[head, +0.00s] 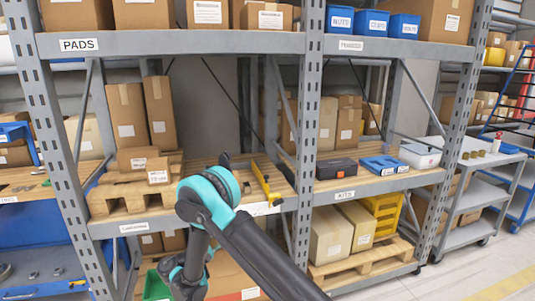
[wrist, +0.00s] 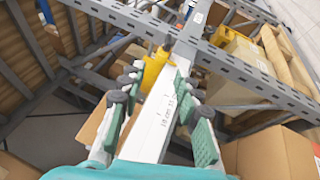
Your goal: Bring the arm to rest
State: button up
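My gripper (wrist: 158,108) shows in the wrist view with its two green-padded fingers spread apart. No object is clearly held between them. A pale shelf edge (wrist: 168,105) with small print runs through the gap as seen from the wrist; I cannot tell how far beyond the fingers it is. In the head view my arm is bent, with its teal joint in front of the middle shelf and dark links hanging below it. The fingers cannot be made out there.
A yellow tool (head: 261,181) lies near the middle shelf's front edge; it also shows in the wrist view (wrist: 155,68). A steel upright (head: 304,120) stands just right of my arm. A grey cart (head: 478,160) stands right; floor is clear in front.

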jog(key=w+d+r+m+g+y, duration=0.1)
jog(key=w+d+r+g+y, duration=0.15)
jog(key=d, duration=0.75)
jog(key=w+d+r+g+y, duration=0.1)
jog(key=w+d+g+y, duration=0.15)
jog(key=d, duration=0.75)
jog(key=s+d+m+g+y, duration=0.1)
jog(key=s+d+g, duration=0.1)
jog(key=s+d, duration=0.4)
jog(key=s+d+f+m+g+y, duration=0.25)
jog(key=s+d+y, duration=0.25)
jog(key=s+d, duration=0.4)
jog(key=s+a+f+m+y, duration=0.2)
jog(key=s+m+y, duration=0.3)
jog(key=s, duration=0.7)
jog(key=shift+s+a+f+t, duration=0.15)
jog(key=shift+s+f+t, duration=0.05)
jog(key=shift+s+t, duration=0.2)
